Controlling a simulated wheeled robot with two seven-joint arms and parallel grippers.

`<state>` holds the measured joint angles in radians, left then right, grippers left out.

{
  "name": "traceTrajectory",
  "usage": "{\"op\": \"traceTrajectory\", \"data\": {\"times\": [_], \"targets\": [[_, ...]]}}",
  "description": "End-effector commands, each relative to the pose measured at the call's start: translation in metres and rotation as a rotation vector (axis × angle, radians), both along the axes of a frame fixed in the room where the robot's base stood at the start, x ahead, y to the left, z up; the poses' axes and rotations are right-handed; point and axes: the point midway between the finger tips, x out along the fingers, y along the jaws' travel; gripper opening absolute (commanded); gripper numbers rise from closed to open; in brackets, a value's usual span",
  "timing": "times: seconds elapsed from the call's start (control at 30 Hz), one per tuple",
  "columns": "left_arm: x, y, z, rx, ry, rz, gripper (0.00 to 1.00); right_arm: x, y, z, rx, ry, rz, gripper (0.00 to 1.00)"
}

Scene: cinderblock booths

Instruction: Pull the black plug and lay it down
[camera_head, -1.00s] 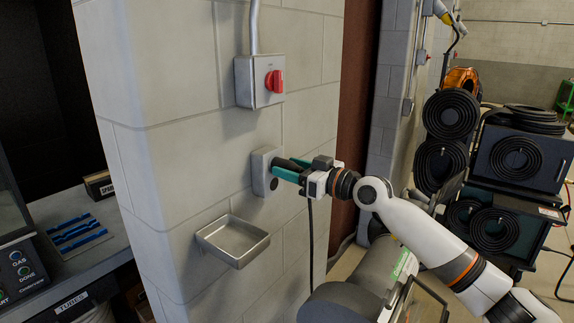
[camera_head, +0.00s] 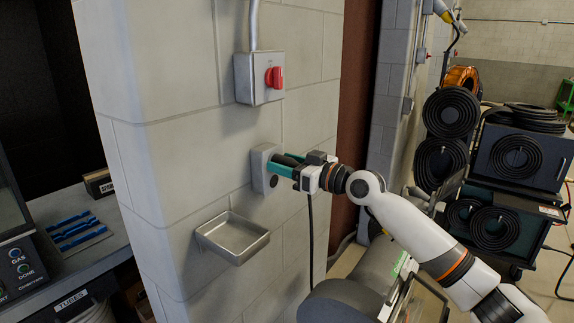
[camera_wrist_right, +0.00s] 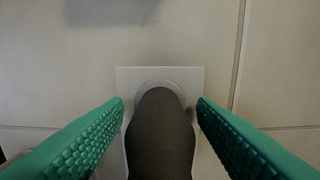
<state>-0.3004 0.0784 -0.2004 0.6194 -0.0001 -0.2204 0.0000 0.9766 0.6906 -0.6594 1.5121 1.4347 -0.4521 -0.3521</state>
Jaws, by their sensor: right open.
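The black plug (camera_wrist_right: 160,135) sits in the grey wall socket (camera_head: 261,170), whose plate also shows in the right wrist view (camera_wrist_right: 130,80). In the head view the plug (camera_head: 290,160) is partly hidden by my right gripper (camera_head: 286,165). The right gripper is open, its two green fingers on either side of the plug. In the right wrist view a gap shows between each fingertip and the plug. A black cable hangs down below the gripper. My left gripper is not in view.
A metal tray (camera_head: 208,236) is fixed to the wall below the socket. A grey switch box (camera_head: 243,80) with a red knob (camera_head: 274,78) is above it. A bench with blue strips (camera_head: 78,232) stands at left. Coiled black hoses and a cart are at right.

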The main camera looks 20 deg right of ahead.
Motion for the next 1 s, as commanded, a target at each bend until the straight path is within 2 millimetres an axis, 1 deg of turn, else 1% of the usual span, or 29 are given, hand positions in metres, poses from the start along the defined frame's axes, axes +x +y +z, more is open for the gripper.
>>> {"op": "traceTrajectory", "data": {"times": [0.97,1.0], "targets": [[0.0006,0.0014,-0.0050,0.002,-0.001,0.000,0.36,0.0001,0.0000,-0.0001,0.000,0.000,0.000,0.52],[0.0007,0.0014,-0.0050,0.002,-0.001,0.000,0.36,0.0001,0.0000,-0.0001,0.000,0.000,0.000,0.47]]}}
